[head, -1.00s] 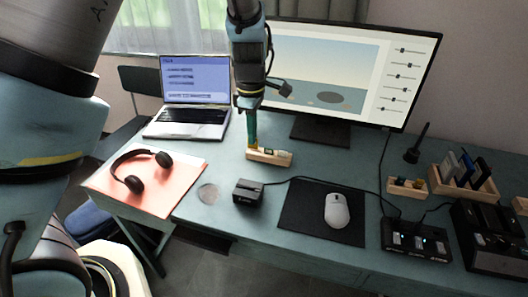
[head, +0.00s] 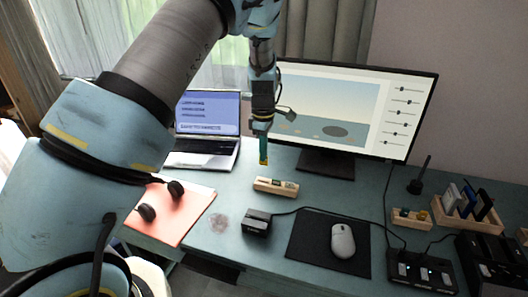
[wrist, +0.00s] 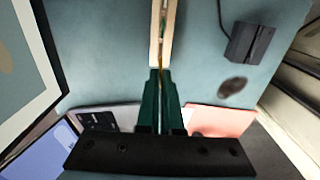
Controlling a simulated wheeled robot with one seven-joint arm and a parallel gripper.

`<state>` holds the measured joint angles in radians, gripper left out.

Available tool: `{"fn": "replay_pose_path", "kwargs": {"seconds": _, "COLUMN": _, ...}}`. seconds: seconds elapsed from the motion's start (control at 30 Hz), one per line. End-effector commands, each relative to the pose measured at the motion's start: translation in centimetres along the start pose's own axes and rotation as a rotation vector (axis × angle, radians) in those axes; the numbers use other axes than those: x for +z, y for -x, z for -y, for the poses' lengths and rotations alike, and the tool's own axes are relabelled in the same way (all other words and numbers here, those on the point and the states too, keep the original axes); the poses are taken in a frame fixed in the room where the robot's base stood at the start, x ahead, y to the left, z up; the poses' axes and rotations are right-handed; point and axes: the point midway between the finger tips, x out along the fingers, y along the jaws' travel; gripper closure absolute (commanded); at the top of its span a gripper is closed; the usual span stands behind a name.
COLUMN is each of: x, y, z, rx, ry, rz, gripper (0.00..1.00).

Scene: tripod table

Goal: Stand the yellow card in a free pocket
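My gripper (head: 263,158) hangs above the small wooden block (head: 276,187), fingers pointing down and close together. A thin yellow edge, the yellow card (head: 263,163), shows at the green fingertips. The wrist view shows a thin yellow strip (wrist: 161,72) between the fingers (wrist: 160,95); most of the card is hidden by them. The block lies on the desk beneath, apart from the fingertips, with dark slots on top. A wooden rack (head: 467,218) at the right holds upright blue and dark cards; which of its pockets are free is too small to tell.
A small wooden box (head: 411,219) with small items stands left of the rack. The monitor (head: 345,105) stands behind, and the laptop (head: 205,125) at the left. A black device (head: 257,222), a mouse (head: 342,240) on a dark mat and cables lie in front.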

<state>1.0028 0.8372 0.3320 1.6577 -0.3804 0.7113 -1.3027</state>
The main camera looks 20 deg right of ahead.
Motion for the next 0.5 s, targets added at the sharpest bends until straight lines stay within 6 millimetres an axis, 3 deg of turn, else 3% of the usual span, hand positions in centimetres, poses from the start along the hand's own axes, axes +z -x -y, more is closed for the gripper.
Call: {"fn": "replay_pose_path", "kwargs": {"seconds": 0.5, "x": 0.0, "y": -4.4, "z": 0.0, "rx": -0.001, "ry": 0.0, "rz": 0.0, "gripper": 1.0}}
